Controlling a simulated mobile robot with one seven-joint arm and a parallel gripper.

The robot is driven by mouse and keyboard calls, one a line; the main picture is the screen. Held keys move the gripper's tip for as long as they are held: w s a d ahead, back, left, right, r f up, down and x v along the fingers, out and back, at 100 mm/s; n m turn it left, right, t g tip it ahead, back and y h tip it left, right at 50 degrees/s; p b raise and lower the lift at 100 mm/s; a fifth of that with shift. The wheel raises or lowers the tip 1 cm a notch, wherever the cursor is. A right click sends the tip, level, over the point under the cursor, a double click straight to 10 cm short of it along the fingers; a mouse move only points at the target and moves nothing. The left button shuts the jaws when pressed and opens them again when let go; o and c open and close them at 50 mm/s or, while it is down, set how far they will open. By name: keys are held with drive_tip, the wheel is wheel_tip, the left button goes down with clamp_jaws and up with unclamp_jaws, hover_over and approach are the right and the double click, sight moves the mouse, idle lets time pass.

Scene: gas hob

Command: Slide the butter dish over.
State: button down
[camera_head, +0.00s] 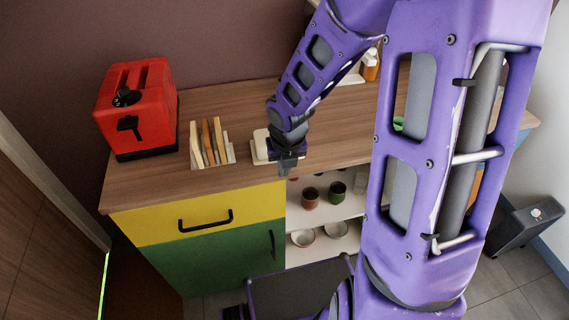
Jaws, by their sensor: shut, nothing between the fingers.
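The butter dish (261,146) is a pale cream dish on the wooden counter, right of the toast rack. My gripper (287,170) is shut and empty, pointing down near the counter's front edge. It is at the right side of the dish and in front of it in this view, covering part of its right side. I cannot tell whether the fingers touch the dish.
A toast rack with bread slices (211,143) stands close to the dish's left. A red toaster (137,105) is at the far left of the counter (160,188). Open shelves below hold cups (310,196) and bowls (303,238). My arm hides much of the right side.

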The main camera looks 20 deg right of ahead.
sight(256, 162)
drive_tip(key=shift+w+f, duration=0.2)
drive_tip(key=shift+w, duration=0.5)
drive_tip(key=shift+w+f, duration=0.25)
drive_tip(key=shift+w, duration=0.5)
drive_tip(key=shift+w+f, duration=0.2)
drive_tip(key=shift+w, duration=0.5)
drive_tip(key=shift+w, duration=0.15)
